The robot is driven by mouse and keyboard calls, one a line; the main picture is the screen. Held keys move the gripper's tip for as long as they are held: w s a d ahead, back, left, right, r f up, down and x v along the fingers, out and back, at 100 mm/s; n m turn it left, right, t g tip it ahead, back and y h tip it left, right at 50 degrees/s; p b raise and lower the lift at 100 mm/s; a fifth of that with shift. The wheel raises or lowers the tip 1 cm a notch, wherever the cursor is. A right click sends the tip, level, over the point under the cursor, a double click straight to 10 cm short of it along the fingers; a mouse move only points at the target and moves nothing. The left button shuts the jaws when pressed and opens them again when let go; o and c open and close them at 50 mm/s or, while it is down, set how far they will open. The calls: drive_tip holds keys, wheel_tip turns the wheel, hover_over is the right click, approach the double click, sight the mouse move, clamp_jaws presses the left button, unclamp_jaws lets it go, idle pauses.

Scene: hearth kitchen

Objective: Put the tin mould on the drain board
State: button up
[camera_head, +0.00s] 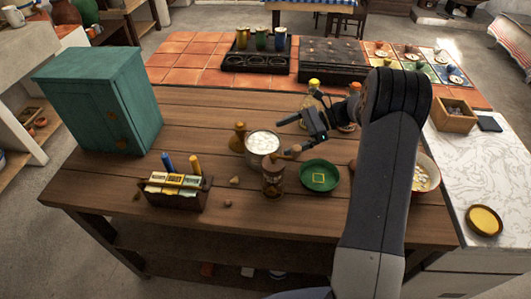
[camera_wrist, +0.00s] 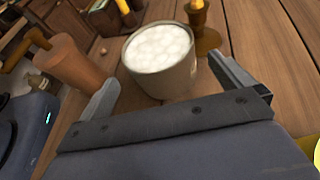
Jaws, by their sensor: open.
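I cannot tell for certain which thing is the tin mould. A round grey vessel (camera_head: 262,146) full of white lumps stands upright on the wooden table, and it also shows in the wrist view (camera_wrist: 170,78). My gripper (camera_head: 287,138) is open and empty, just right of this vessel in the head view. In the wrist view my gripper's two fingers (camera_wrist: 168,90) are spread, with the vessel ahead between them; contact cannot be told. No drain board is clearly identifiable; a dark slatted or dotted board (camera_head: 332,58) lies at the back on the tiles.
A brown jar (camera_head: 272,181) and green dish (camera_head: 319,176) stand close in front of the vessel. A wooden candlestick-like piece (camera_head: 239,138) stands left of it. A teal cabinet (camera_head: 100,100) is at left. A black rack with cups (camera_head: 253,64) is at the back.

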sight(264, 144)
drive_tip(key=x, duration=0.8)
drive_tip(key=shift+s+f+p, duration=0.1)
drive_tip(key=shift+p, duration=0.3)
drive_tip(key=c, duration=1.2)
